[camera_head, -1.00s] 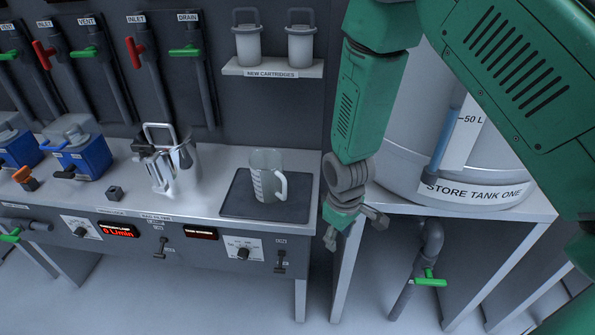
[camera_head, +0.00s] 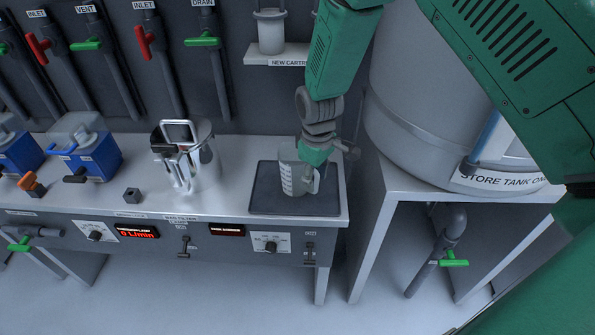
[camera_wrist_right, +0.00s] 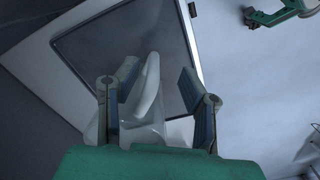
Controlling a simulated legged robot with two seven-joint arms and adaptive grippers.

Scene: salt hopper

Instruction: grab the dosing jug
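The dosing jug (camera_head: 288,178) is clear with graduation marks and stands upright on a dark mat (camera_head: 262,200) at the bench's right end. My right gripper (camera_head: 316,168) is down at the jug's right side and partly covers its handle. In the right wrist view, the fingers of my right gripper (camera_wrist_right: 158,98) are apart, with the pale handle (camera_wrist_right: 149,85) between them. Clear gaps show beside the handle. The jug's body is mostly hidden there.
A metal filter vessel (camera_head: 185,155) with a raised handle stands left of the mat. The store tank (camera_head: 420,100) is close on the right. A cartridge shelf (camera_head: 262,54) hangs above.

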